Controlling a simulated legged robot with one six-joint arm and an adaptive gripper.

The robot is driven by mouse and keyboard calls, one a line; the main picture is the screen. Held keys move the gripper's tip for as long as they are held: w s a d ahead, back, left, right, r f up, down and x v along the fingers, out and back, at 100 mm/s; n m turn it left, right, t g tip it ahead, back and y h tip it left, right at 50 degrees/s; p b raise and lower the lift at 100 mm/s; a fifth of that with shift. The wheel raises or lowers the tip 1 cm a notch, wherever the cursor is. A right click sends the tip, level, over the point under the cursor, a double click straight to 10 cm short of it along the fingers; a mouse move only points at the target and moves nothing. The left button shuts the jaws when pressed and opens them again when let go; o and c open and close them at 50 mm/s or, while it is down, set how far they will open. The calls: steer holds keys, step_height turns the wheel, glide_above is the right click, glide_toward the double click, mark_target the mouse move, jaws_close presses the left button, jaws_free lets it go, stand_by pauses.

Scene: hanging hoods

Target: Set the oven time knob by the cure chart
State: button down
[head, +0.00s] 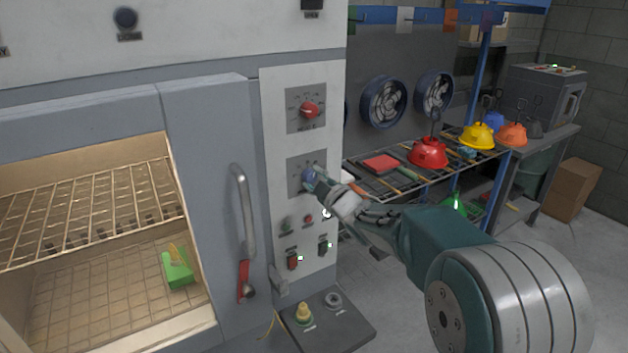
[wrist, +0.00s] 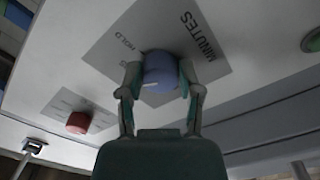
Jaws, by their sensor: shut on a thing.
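The oven time knob (wrist: 160,72) is blue with a white pointer line, on a grey plate (wrist: 207,42) marked "MINUTES" and "HOLD" in the wrist view. My gripper (wrist: 159,88) is shut on this knob, one finger on each side. In the head view the blue knob (head: 309,174) is partly hidden by my gripper (head: 316,184). A red knob (head: 309,110) sits on its own plate above it, and it also shows in the wrist view (wrist: 78,122). The dial numbers around the blue knob are too small or hidden to read. I cannot make out a cure chart.
The oven door (head: 215,200) with a long handle (head: 243,215) is left of the panel. Switches (head: 293,259) and a small shelf (head: 328,318) sit below.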

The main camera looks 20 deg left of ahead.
steer(key=n, duration=0.6)
steer(key=shift+a+f, duration=0.1)
steer(key=n, duration=0.6)
steer(key=shift+s+f+n, duration=0.15)
steer(key=shift+n, duration=0.25)
steer(key=shift+c, duration=1.3)
jaws_free()
steer(key=shift+a, duration=0.1)
steer(key=shift+r, duration=0.2)
